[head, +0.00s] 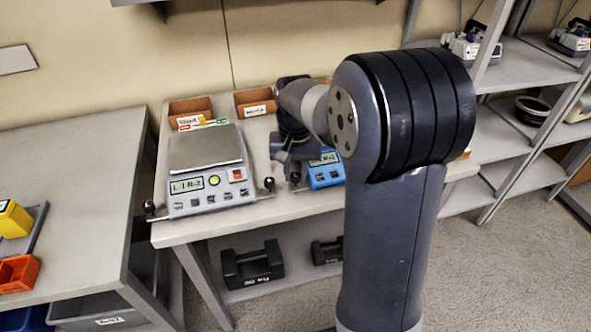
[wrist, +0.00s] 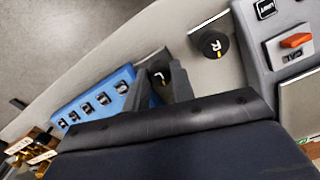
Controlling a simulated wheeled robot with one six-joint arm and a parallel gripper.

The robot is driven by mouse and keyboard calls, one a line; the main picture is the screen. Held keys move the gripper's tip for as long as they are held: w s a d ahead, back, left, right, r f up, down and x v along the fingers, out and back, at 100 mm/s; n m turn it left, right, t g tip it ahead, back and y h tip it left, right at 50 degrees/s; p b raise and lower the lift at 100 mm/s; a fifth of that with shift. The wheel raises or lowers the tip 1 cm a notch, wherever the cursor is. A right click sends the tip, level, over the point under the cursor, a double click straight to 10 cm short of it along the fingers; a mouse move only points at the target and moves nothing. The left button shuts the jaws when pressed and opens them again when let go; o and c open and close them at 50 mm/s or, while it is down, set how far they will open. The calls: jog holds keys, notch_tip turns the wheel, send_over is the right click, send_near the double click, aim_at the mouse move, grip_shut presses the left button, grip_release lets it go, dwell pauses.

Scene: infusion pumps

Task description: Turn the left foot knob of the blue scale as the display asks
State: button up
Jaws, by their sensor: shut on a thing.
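The blue scale (head: 327,180) stands on the table, mostly hidden behind my arm. Its display (head: 326,158) is partly visible; it seems to end in "R+2", and the left part is too small to read surely. In the wrist view the blue front panel (wrist: 95,100) with its row of buttons shows at left. Its left foot knob (wrist: 158,77), black and marked "L" with a yellow mark, sits between my fingers. My gripper (wrist: 161,84) is shut on this knob, one finger on each side. In the head view my gripper (head: 291,170) is at the scale's left front corner.
A grey scale (head: 205,150) stands to the left, its display reading about "L-1 R-2". Its right foot knob (wrist: 214,45), marked "R", is close beside my gripper. Orange-brown bins (head: 190,108) stand behind. Black weights (head: 252,264) lie on the lower shelf.

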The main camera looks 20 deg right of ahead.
aim_at(295, 175)
jog(key=m+p, duration=0.1)
jog(key=m, duration=0.3)
jog(key=shift+r+p, duration=0.1)
jog(key=shift+p, duration=0.25)
jog(key=shift+m+p, duration=0.5)
jog(key=shift+m, duration=1.5)
jog(key=o, duration=1)
notch_tip(295, 175, up, 11)
jog(key=shift+f, duration=0.2)
